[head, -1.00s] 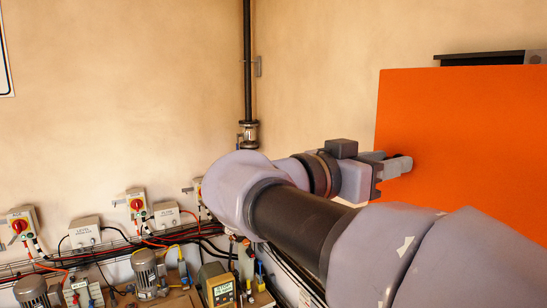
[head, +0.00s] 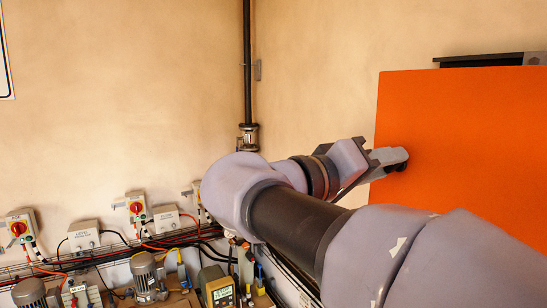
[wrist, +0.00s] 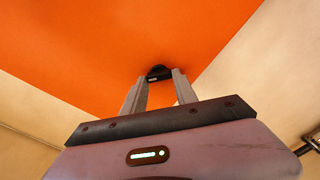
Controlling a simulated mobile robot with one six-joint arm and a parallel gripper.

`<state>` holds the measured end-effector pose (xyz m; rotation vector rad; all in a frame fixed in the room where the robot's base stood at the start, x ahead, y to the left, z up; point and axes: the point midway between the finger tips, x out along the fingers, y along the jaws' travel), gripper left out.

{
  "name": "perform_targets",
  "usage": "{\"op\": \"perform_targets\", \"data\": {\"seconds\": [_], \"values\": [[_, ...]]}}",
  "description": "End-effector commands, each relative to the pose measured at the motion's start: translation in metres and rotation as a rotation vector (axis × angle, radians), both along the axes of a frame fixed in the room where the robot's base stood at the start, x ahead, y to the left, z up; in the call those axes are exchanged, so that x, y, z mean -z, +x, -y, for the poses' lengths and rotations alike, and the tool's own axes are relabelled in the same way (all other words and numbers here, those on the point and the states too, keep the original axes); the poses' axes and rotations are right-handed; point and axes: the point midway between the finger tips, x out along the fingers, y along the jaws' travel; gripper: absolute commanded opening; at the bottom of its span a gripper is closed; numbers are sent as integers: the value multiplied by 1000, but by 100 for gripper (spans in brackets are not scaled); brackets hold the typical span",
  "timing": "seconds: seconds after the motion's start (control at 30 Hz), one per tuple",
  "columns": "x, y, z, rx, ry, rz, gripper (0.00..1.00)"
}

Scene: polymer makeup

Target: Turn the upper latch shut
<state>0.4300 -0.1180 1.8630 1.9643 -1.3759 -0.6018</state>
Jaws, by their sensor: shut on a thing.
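An orange panel (head: 470,140) stands at the right in the head view and fills the top of the wrist view (wrist: 120,40). A small black latch (wrist: 158,72) sits on the panel's face near its edge. It also shows in the head view as a dark piece (head: 401,166) at my fingertips. My gripper (head: 392,158) reaches the panel from the left, rolled to a slant. Its two grey fingers (wrist: 158,78) are shut on the latch, one on each side. Part of the latch is hidden between the fingers.
A black box-like piece (head: 490,60) shows above the panel. A dark vertical pipe (head: 247,70) with a fitting runs down the wall corner. Red-knobbed switch boxes (head: 136,206), cables, motors (head: 146,272) and a yellow meter (head: 218,287) lie low at the left.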

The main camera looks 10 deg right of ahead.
Motion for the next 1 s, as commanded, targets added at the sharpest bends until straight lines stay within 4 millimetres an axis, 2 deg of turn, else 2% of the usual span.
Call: {"op": "perform_targets", "data": {"seconds": [0.6, 1.0], "values": [[0, 1, 0, 0, -185, -509, 0], [2, 1, 0, 0, -249, -684, 0]]}}
